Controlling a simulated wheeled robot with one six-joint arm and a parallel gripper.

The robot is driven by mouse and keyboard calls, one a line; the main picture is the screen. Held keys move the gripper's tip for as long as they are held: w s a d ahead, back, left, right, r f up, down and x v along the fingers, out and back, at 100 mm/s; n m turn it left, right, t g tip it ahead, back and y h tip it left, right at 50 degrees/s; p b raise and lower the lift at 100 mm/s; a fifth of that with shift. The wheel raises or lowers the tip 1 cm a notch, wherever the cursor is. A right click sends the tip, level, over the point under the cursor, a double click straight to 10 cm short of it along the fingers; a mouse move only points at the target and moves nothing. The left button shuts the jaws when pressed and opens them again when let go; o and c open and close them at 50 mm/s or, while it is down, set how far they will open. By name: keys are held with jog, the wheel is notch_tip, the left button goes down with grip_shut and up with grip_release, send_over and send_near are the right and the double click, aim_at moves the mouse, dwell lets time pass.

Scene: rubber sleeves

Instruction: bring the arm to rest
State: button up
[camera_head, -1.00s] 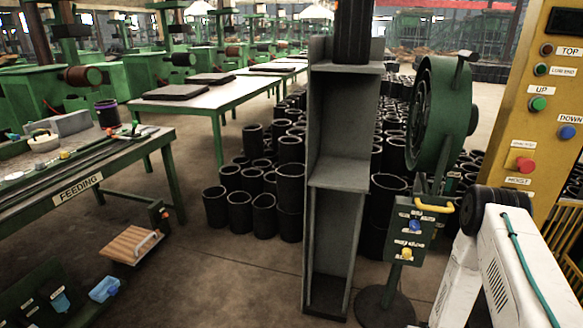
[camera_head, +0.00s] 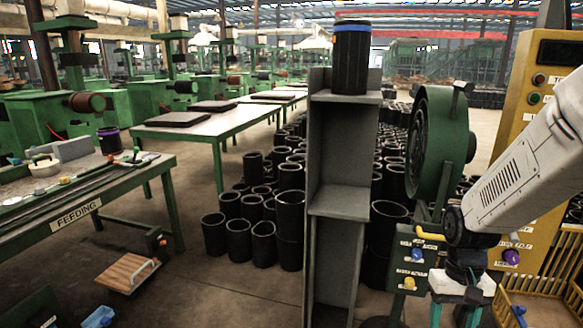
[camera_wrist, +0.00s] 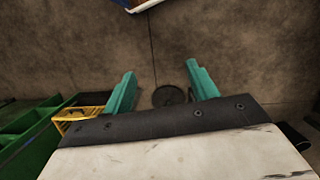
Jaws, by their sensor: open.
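My gripper (camera_head: 468,312) hangs at the lower right of the head view, below the white arm (camera_head: 530,160), with its tips at or beyond the bottom edge. In the wrist view my gripper (camera_wrist: 160,80) shows two teal fingers spread apart. Nothing is held between them; floor and a dark round disc (camera_wrist: 170,96) show in the gap. The arm reaches in from the right edge and bends down at a black joint.
The control post (camera_head: 410,258) and green round machine (camera_head: 435,140) stand just left of the arm, with the yellow panel (camera_head: 525,110) behind it. A grey shelf stand (camera_head: 340,200) holds a black sleeve (camera_head: 350,65). A yellow crate (camera_wrist: 85,113) lies low left in the wrist view.

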jog(key=s+a+r+n+t, duration=0.1)
jog(key=s+a+r+t, duration=0.1)
jog(key=s+r, duration=0.6)
jog(key=s+a+r+t, duration=0.1)
jog(key=s+a+r, duration=0.3)
jog(key=s+r, duration=0.4)
notch_tip(320, 180, up, 2)
jog(key=shift+a+r+n+t, duration=0.15)
jog(key=shift+r+n+t, duration=0.05)
jog(key=shift+n+t, duration=0.2)
